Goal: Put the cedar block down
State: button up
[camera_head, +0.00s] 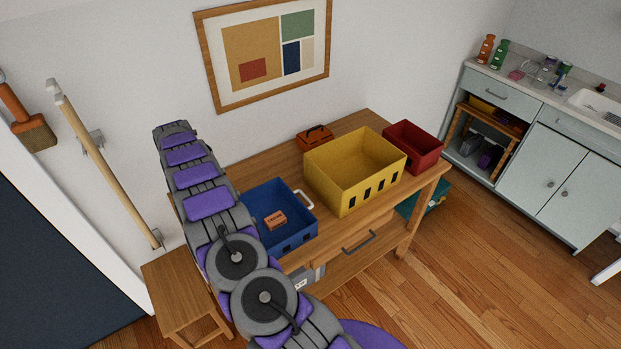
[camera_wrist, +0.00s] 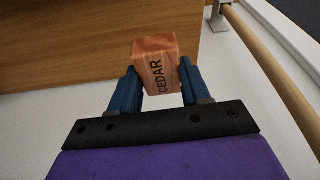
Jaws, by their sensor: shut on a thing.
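In the wrist view my gripper (camera_wrist: 158,88) is shut on the cedar block (camera_wrist: 158,66), a reddish-brown wooden block lettered CEDAR. The block sits between the two blue fingers, its top end beyond the fingertips, and tilts slightly. A brown wooden surface is behind it, with white wall below. In the head view my arm reaches up and away at the left of the table, and the fingers and held block cannot be made out. Another small reddish-brown block (camera_head: 275,220) with dark lettering, unreadable here, lies in the blue crate (camera_head: 291,239).
A low wooden stool (camera_head: 176,285) stands front left. A pole (camera_head: 105,165) rests on the left wall; a sink counter (camera_head: 540,125) is right.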

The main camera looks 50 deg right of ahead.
jog(key=shift+m, duration=0.3)
jog(key=shift+s+d+f+b, duration=0.1)
jog(key=shift+d+f+b, duration=0.3)
jog(key=shift+f, duration=1.4)
jog(key=shift+s+d+f+b, duration=0.15)
jog(key=shift+d+f, duration=0.5)
jog(key=shift+f, duration=1.1)
jog(key=shift+w+d+f+b, duration=0.1)
jog(key=shift+d+f+b, duration=0.3)
jog(key=shift+f, duration=1.4)
jog(key=shift+d+f, duration=0.1)
jog(key=shift+d, duration=0.05)
jog(key=o, duration=1)
jog(key=shift+o, duration=0.2)
